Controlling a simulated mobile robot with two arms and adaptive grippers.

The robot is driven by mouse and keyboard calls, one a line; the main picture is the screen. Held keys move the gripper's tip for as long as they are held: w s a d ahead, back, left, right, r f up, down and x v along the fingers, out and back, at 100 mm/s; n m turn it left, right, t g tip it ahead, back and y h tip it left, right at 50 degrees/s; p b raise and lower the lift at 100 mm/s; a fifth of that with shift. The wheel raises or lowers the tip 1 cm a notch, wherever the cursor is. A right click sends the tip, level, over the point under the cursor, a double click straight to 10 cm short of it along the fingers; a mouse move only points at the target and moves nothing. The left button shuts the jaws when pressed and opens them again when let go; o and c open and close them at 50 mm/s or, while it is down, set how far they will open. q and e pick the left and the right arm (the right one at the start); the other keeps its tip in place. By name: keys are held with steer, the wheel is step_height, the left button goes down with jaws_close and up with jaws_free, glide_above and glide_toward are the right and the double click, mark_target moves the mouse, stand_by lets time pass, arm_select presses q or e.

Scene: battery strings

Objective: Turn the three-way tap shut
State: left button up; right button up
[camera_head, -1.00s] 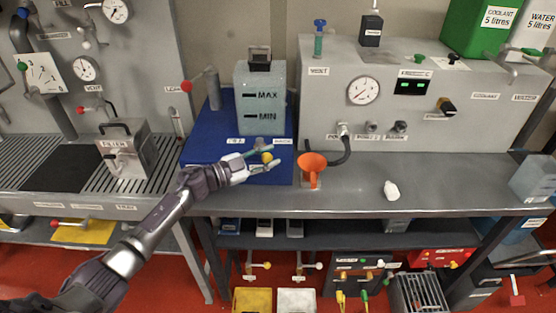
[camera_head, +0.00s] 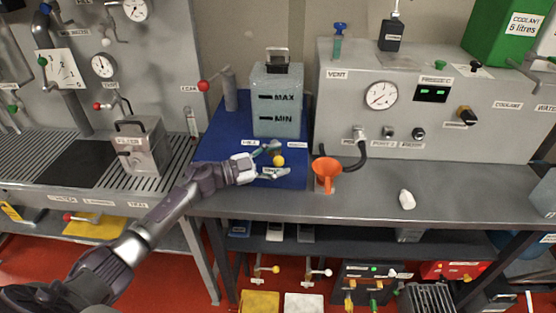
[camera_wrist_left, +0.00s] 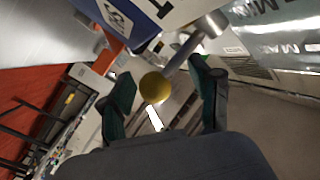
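The three-way tap has a yellow ball knob (camera_head: 278,160) and sits at the front of the blue board, below the grey tank (camera_head: 277,100) marked MAX and MIN. In the left wrist view the yellow knob (camera_wrist_left: 155,88) is on the end of a metal lever (camera_wrist_left: 188,50). My left gripper (camera_head: 274,161) is around the knob, with one finger on each side. The wrist view shows the left gripper (camera_wrist_left: 163,95) open, with gaps between its dark green fingers and the knob. The tap's body is partly hidden by my gripper. My right gripper is not in view.
An orange funnel (camera_head: 326,170) stands just right of my left gripper, with a black hose (camera_head: 356,158) behind it. The blue board (camera_head: 216,140) lies under the tank. A red-knobbed lever (camera_head: 204,86) stands left of the tank. The bench (camera_head: 450,200) is mostly clear at right.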

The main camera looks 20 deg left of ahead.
arm_select(q)
steer(key=shift+s+d+r, duration=0.15)
steer(key=shift+s, duration=0.1)
steer(key=v, duration=1.1)
steer(key=shift+s+a, duration=0.15)
steer(key=shift+a, duration=0.25)
